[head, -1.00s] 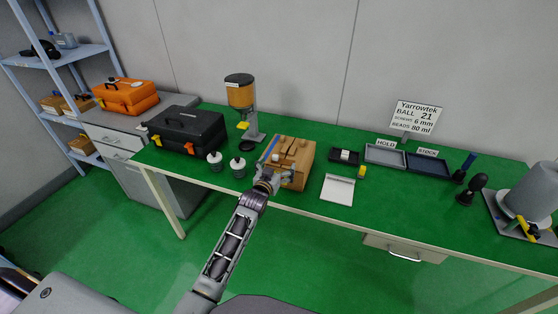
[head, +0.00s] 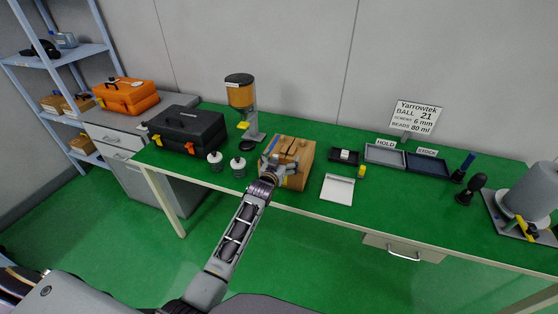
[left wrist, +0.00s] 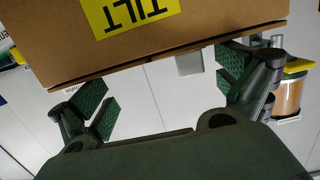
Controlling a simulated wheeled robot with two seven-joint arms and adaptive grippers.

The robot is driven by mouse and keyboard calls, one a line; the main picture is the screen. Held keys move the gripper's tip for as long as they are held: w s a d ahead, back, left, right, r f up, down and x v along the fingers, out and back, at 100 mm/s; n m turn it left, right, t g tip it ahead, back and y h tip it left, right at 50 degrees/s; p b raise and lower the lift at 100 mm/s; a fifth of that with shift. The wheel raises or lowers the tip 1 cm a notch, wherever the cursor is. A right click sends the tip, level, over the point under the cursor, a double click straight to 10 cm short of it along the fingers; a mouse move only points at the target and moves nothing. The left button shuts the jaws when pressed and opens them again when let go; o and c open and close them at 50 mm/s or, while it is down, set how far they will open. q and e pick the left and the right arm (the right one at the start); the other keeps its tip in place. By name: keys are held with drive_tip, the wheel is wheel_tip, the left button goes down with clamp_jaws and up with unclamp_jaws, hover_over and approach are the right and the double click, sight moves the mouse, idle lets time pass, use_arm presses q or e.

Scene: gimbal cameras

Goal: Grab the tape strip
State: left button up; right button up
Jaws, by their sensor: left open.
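A brown cardboard box (head: 303,155) stands near the front edge of the green table. In the left wrist view the same box (left wrist: 50,45) fills the top, with a yellow TILT label. A small pale grey flap (left wrist: 189,63), possibly the end of the tape strip, sticks out past the box edge between my fingers. My left gripper (head: 274,165) is at the front left side of the box. In the left wrist view the left gripper (left wrist: 165,88) is open, its fingers spread on either side of the flap and holding nothing. My right gripper is out of view.
Two small white-topped jars (head: 238,164) and a black toolbox (head: 188,131) stand left of the box. An orange-filled dispenser (head: 241,95) stands behind it. A white tray (head: 338,189) lies to the right, with grey (head: 385,163) and dark (head: 427,168) trays beyond.

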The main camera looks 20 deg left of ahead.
sight(282, 163)
use_arm(q)
drive_tip(key=shift+c, duration=0.3)
drive_tip(key=c, duration=0.5)
drive_tip(key=shift+r, duration=0.15)
drive_tip(key=shift+r, duration=4.85)
